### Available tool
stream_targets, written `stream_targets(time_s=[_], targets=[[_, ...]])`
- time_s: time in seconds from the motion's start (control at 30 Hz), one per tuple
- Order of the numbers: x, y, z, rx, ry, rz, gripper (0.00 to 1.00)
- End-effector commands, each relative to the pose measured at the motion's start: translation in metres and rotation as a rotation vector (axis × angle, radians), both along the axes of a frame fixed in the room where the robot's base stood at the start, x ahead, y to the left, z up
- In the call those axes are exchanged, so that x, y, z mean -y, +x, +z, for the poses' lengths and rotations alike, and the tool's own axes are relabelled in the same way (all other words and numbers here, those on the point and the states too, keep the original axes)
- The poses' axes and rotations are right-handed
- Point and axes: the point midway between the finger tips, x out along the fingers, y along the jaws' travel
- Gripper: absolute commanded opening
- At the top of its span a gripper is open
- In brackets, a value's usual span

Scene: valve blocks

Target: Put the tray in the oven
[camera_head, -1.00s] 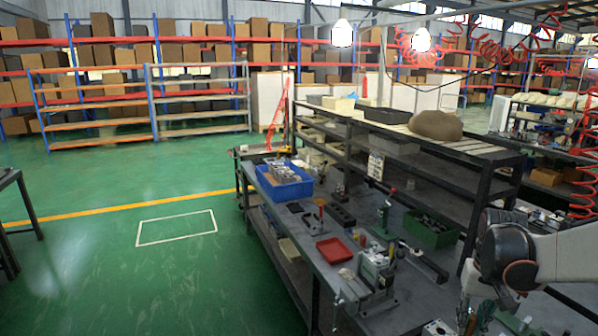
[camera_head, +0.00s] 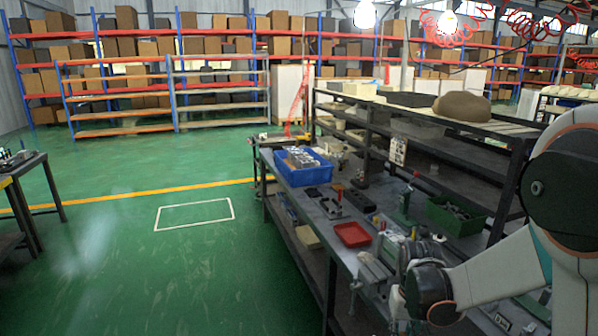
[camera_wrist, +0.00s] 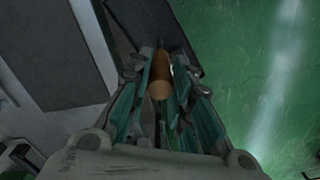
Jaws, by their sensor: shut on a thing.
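My gripper (camera_wrist: 166,62) is shut on a brown, rounded piece (camera_wrist: 160,80), seen between the fingers in the wrist view. The rest of that piece is hidden, so I cannot tell what it belongs to. In the head view my wrist is over the near right part of the workbench, and the fingertips are not clear there. A small red tray (camera_head: 352,235) lies on the bench, left of and beyond my wrist. A blue bin (camera_head: 299,176) holding grey metal parts stands at the bench's far left end. I see no oven.
A grey metal vise (camera_head: 372,270) stands on the bench beside my wrist. A green bin (camera_head: 456,215) of parts is behind it, below a dark shelf rack (camera_head: 470,143). Green floor (camera_head: 130,270) is open to the left. A dark table (camera_head: 30,165) stands at the far left.

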Motion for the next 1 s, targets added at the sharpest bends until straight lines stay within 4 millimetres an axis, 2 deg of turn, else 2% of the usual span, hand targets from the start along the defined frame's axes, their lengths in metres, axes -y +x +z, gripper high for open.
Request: stream_targets(time_s=[0.03,0.1,0.3,1.0], targets=[[-0.013,0.001,-0.016,0.0,0.0,0.025,0.0],[-0.027,0.001,-0.028,0.0,0.0,0.049,0.0],[-0.049,0.0,-0.047,0.0,0.0,0.089,0.0],[-0.052,0.0,-0.048,0.0,0.0,0.096,0.0]])
